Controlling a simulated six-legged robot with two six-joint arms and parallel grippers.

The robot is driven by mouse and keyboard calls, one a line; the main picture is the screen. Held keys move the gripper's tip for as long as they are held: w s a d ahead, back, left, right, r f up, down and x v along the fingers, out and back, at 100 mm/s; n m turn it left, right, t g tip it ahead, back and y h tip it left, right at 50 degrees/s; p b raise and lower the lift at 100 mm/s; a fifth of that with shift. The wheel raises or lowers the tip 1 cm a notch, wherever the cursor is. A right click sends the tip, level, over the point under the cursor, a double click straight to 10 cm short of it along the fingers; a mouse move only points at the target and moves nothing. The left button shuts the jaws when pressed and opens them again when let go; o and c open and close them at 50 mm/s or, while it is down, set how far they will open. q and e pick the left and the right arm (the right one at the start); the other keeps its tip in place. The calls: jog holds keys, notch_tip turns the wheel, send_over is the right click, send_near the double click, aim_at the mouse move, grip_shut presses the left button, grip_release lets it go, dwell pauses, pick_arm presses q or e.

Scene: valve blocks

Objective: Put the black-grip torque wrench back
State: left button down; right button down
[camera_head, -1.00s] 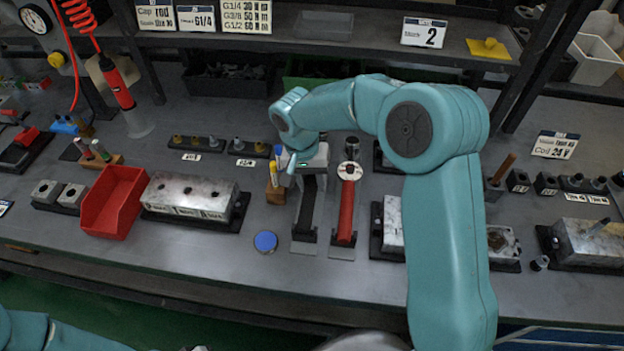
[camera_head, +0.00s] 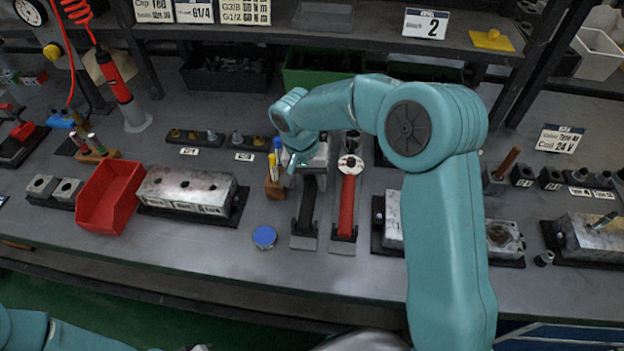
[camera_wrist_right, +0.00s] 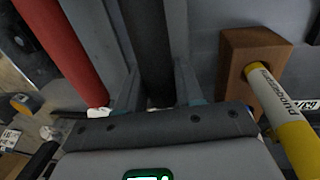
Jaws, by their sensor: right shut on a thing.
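The black-grip torque wrench (camera_head: 307,205) lies lengthwise on a grey holder plate, left of a red-grip torque wrench (camera_head: 347,205). My right gripper (camera_wrist_right: 158,88) is shut on the black grip (camera_wrist_right: 150,35), with one finger on each side of it in the right wrist view. In the head view my right arm and wrist hide the fingertips and the far end of the black wrench. The wrench appears to lie in its holder; I cannot tell whether it is fully seated. The red grip (camera_wrist_right: 62,45) also shows in the wrist view. My left gripper is out of view.
A wooden block (camera_wrist_right: 245,65) with a yellow marker (camera_wrist_right: 285,115) stands close beside my right gripper. A blue round lid (camera_head: 264,237) lies in front. A red bin (camera_head: 110,197) and metal valve blocks (camera_head: 187,190) stand left.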

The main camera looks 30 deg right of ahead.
jog(key=c, duration=0.6)
grip_release()
jog(key=shift+c, duration=0.2)
notch_tip(320, 180, up, 16)
jog(key=w+a+p, duration=0.1)
jog(key=a, duration=0.1)
jog(key=shift+w, duration=0.25)
jog(key=shift+a, duration=0.1)
